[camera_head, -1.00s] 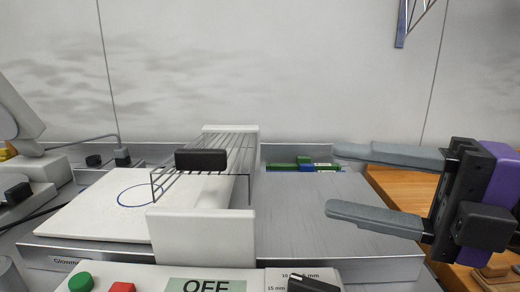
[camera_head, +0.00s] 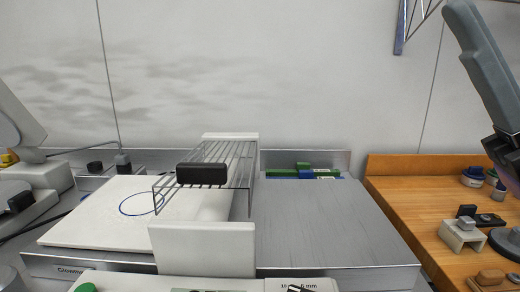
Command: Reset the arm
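My gripper (camera_head: 486,66) is at the upper right edge of the head view, tilted with its grey finger pointing up and left. Only one finger shows clearly; the rest of the gripper is cut off by the picture edge, so its opening cannot be judged. It is in the air above the wooden counter (camera_head: 405,185), apart from everything, and no held object shows.
A dough sheeter with a wire guard (camera_head: 225,160) and black handle (camera_head: 201,173) stands at centre. Its white left board (camera_head: 85,220) bears a blue ring. Its bare metal right table (camera_head: 315,225) is clear. Small items, including jars (camera_head: 473,178), stand on the wooden counter.

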